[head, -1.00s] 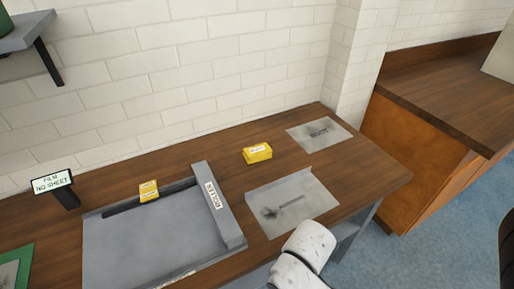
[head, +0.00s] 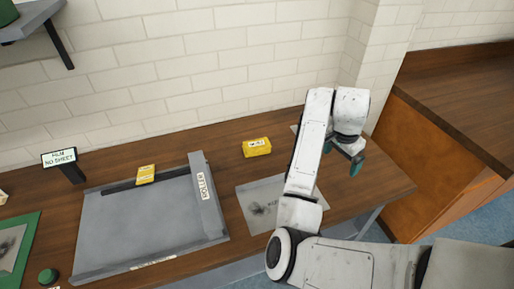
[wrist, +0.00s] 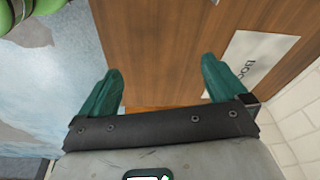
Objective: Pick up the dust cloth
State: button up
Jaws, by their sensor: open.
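No thing is clearly recognisable as a dust cloth. A yellow block-like item with a white label (head: 257,147) lies on the wooden bench in the head view. My gripper (head: 356,163) is over the right end of the bench, to the right of both yellow items. In the wrist view my gripper (wrist: 160,66) has its two teal fingers spread, with only bare wood between them. Neither yellow item shows there.
The bench (head: 130,150) holds a grey tray (head: 140,222) with a roller bar (head: 207,195). A grey smudged sheet (head: 258,203) is partly hidden by my arm. A labelled pale sheet (wrist: 250,65) lies right of my gripper. A brick wall (head: 200,70) stands behind.

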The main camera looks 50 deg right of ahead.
aim_at(261, 146)
jog(key=i, duration=1)
